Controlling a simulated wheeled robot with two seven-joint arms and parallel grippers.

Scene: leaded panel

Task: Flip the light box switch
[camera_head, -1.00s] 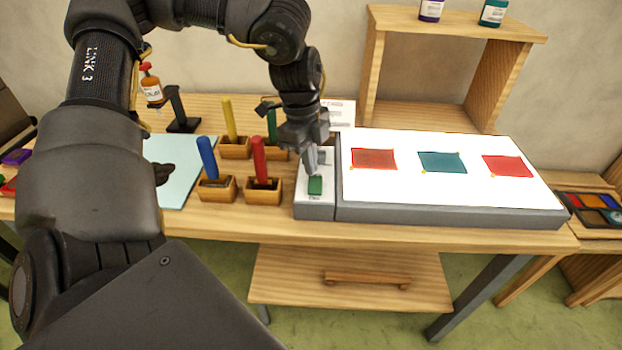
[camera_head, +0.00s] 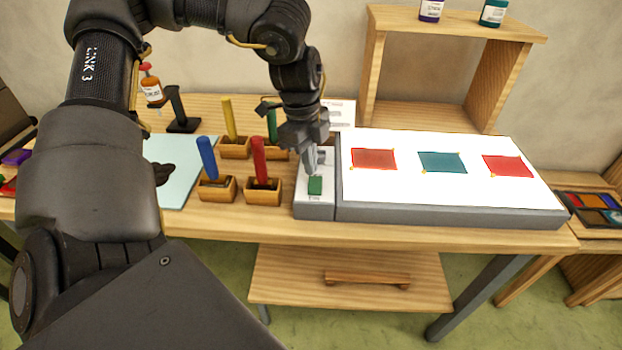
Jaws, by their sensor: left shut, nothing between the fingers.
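The light box (camera_head: 400,195) lies on the table with a bright white top and a grey rim. A grey switch housing (camera_head: 314,209) sits against its left side, with a green rocker switch (camera_head: 315,186) on top. My left gripper (camera_head: 311,170) is shut and empty, pointing down just behind the green switch. Whether its fingertips touch the switch I cannot tell. My right gripper is not in view.
Two red glass pieces and a teal one (camera_head: 442,162) lie on the light box. Wooden blocks with blue, red, yellow and green handles (camera_head: 259,160) stand close left of the housing. A wooden shelf (camera_head: 372,70) stands behind.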

